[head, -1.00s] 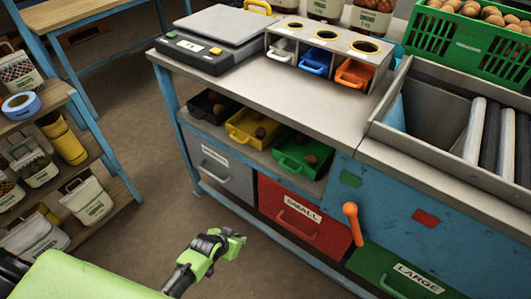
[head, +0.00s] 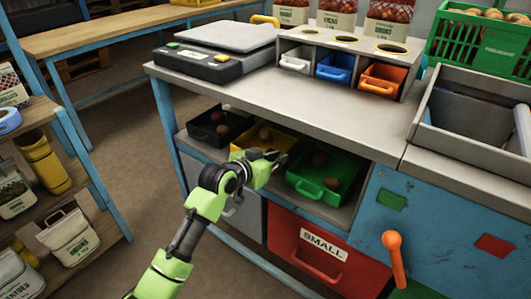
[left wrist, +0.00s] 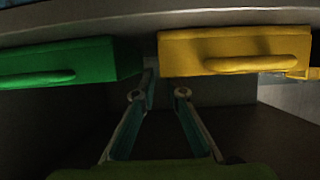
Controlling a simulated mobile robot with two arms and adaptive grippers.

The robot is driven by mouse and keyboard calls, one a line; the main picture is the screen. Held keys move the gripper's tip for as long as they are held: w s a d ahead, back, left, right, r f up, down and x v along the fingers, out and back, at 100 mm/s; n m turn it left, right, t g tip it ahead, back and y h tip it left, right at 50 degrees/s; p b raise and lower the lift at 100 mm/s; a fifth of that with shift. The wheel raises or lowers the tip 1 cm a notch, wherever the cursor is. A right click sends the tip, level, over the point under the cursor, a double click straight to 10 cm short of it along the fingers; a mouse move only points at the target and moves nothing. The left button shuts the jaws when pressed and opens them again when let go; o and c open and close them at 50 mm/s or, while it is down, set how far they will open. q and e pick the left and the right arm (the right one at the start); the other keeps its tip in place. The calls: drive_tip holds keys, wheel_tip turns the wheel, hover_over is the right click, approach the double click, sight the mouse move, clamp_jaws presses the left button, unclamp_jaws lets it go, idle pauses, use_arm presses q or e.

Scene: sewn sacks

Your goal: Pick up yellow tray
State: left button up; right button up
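The yellow tray (head: 243,141) sits on the shelf under the bench top, between a black tray (head: 213,128) and a green tray (head: 326,177). A brown round item lies in it. My left gripper (head: 277,158) is in front of the yellow tray and hides much of its front and handle. In the left wrist view the yellow tray (left wrist: 235,45) and its handle (left wrist: 257,64) show at upper right, the green tray (left wrist: 60,65) at upper left. My left gripper (left wrist: 158,94) is open with nothing between its fingers. My right gripper is out of view.
The bench top (head: 240,95) overhangs the trays and carries a scale (head: 205,60). Below are a grey drawer and a red drawer (head: 325,250); an orange lever (head: 394,255) sticks out at right. A shelf rack stands left, with open floor between.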

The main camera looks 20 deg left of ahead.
sight(287, 150)
use_arm(q)
drive_tip(key=shift+w+d+f, duration=0.2)
drive_tip(key=shift+w+f, duration=0.05)
drive_tip(key=shift+w, duration=0.3)
drive_tip(key=shift+w+f, duration=0.15)
drive_tip(key=shift+w, duration=0.1)
drive_tip(key=b+x, duration=0.2)
drive_tip(key=x, duration=0.2)
drive_tip(key=shift+w+f, duration=0.1)
drive_tip(key=shift+w, duration=0.25)
clamp_jaws()
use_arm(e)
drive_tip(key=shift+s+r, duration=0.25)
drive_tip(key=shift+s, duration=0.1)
use_arm(q)
drive_tip(key=shift+r, duration=0.25)
